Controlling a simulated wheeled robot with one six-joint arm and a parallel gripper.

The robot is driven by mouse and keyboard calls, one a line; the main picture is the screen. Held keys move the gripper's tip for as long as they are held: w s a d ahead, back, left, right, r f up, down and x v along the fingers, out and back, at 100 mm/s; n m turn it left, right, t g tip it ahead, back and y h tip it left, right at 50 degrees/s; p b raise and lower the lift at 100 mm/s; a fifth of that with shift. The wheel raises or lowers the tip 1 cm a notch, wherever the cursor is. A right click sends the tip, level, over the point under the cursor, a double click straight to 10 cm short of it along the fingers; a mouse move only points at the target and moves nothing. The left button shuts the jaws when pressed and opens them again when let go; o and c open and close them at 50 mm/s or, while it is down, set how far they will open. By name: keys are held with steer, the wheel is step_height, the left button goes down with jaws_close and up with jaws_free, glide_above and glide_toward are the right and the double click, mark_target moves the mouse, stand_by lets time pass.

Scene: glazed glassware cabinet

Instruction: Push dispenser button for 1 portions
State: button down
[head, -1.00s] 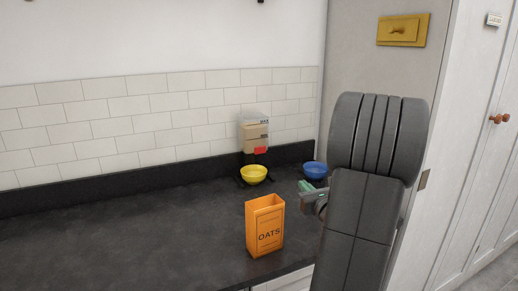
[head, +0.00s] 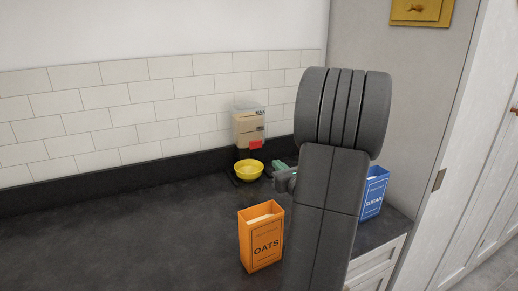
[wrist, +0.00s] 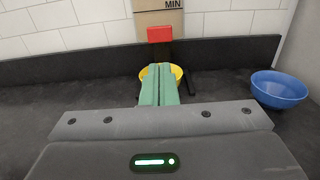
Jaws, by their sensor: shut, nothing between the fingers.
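The dispenser (head: 250,128) stands against the tiled wall, with a clear top and a tan filling. Its red button (head: 255,145) is on the lower front, and also shows in the wrist view (wrist: 159,34). A yellow bowl (head: 248,171) sits beneath the dispenser; in the wrist view the bowl (wrist: 177,73) is partly hidden behind my fingers. My gripper (wrist: 159,70) is shut and empty, its green fingers together and pointing toward the dispenser, below and in front of the red button. In the head view my arm hides part of the gripper.
An orange OATS box (head: 262,240) stands on the dark counter (head: 130,235) left of my arm. A blue SUGAR box (head: 374,194) is to the right. A blue bowl (wrist: 279,88) is right of my fingers. The counter's left side is clear.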

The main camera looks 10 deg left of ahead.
steer(key=p, duration=0.4)
glide_toward(256, 145)
steer(key=x, duration=0.5)
steer(key=shift+w+r, duration=0.1)
steer(key=shift+w, duration=0.15)
steer(key=shift+x, duration=0.75)
